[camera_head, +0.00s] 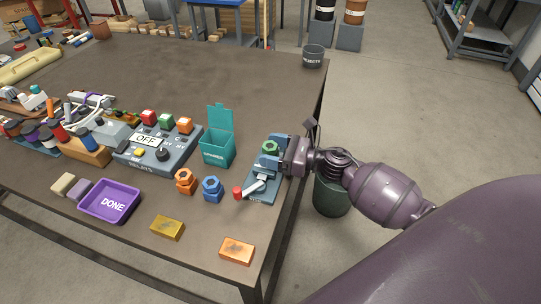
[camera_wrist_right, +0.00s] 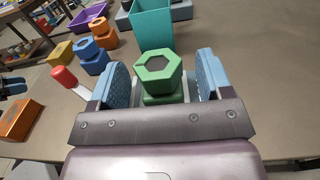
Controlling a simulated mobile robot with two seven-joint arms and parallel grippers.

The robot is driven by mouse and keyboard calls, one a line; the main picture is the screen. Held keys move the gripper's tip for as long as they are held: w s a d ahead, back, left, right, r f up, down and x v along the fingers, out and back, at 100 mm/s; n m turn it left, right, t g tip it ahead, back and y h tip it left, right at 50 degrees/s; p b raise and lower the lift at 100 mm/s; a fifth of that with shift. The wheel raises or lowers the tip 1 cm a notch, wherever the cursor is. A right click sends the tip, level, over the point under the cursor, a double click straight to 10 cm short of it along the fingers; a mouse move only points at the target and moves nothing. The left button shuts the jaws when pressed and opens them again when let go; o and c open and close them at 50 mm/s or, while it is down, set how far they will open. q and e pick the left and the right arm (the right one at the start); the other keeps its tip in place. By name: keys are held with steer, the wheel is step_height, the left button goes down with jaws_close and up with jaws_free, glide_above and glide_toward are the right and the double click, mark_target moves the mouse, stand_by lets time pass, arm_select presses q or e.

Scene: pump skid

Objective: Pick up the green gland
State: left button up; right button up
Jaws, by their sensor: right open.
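The green gland (camera_head: 271,147) is a hexagonal piece with a dark centre. It stands at the blue-grey fixture with a red-tipped lever (camera_head: 251,188), near the table's right edge. My right gripper (camera_head: 270,151) reaches in from the right. In the right wrist view, the gland (camera_wrist_right: 158,72) is between the two blue finger pads of the right gripper (camera_wrist_right: 163,72), with a gap on each side, so the gripper is open around it. The gland's lower part and seat are partly hidden by the gripper.
Blue (camera_head: 211,188) and orange (camera_head: 185,181) hex pieces stand left of the fixture, with a teal open-lidded bin (camera_head: 216,150) behind. A purple DONE tray (camera_head: 109,202) and a switch box (camera_head: 158,152) lie farther left. Copper (camera_head: 237,250) and yellow (camera_head: 167,227) blocks lie in front.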

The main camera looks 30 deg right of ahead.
steer(key=shift+x, duration=1.15)
steer(key=shift+c, duration=0.4)
steer(key=c, duration=1)
steer(key=shift+r, duration=0.1)
